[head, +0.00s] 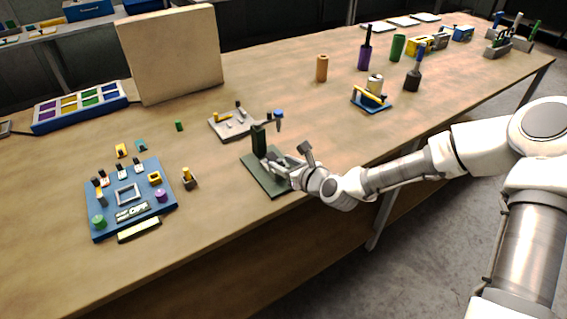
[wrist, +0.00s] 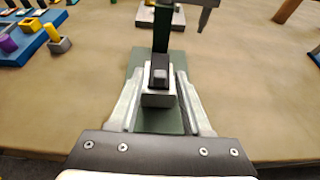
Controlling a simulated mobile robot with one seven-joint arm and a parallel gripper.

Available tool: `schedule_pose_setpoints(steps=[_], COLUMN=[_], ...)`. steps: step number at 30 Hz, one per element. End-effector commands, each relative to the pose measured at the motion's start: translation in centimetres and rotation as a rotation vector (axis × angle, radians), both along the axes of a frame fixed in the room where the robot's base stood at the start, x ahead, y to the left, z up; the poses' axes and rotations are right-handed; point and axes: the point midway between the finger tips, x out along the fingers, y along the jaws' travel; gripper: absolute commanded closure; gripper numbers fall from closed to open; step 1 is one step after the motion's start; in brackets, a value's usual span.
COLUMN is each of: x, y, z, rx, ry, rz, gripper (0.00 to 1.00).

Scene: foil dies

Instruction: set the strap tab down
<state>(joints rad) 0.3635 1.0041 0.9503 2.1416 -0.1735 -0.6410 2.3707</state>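My gripper (wrist: 160,90) reaches over a dark green stand, which has a flat base (head: 259,180) and an upright post (head: 258,139). In the wrist view its two pale fingers lie one on each side of a small grey block with a dark top (wrist: 158,76). This may be the strap tab, but I cannot tell for sure. The fingers look close to its sides; whether they press on it is unclear. The stand's base (wrist: 135,70) spreads under and beyond the fingers. In the head view the fingers are low, near the foot of the post, and hide the block.
A grey fixture (head: 232,127) stands just behind the stand. A blue board with several small parts (head: 112,215) is to the left, with a small yellow-topped piece (head: 188,179) beside it. A blue-based fixture (head: 372,105) is to the right. Bare tabletop (head: 330,120) lies between.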

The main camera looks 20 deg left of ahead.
Motion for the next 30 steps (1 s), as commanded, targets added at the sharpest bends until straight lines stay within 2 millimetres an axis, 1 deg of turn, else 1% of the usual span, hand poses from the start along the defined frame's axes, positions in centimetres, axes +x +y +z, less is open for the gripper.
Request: schedule_pose_setpoints(steps=[6,9,11,14,24,30], x=[0.0,0.0,-0.2,-0.8,-4.4,-6.1], y=[0.0,0.0,-0.3,-1.1,-5.3,-7.2], z=[0.0,0.4,0.5,0.9,3.2,4.3], rx=[0.0,-0.001,-0.001,0.0,0.0,-0.001], ry=[0.0,-0.001,-0.001,0.0,0.0,-0.001], rz=[0.0,0.001,0.0,-0.001,-0.003,-0.002], gripper=[0.52,0.52,0.52,0.52,0.52,0.52])
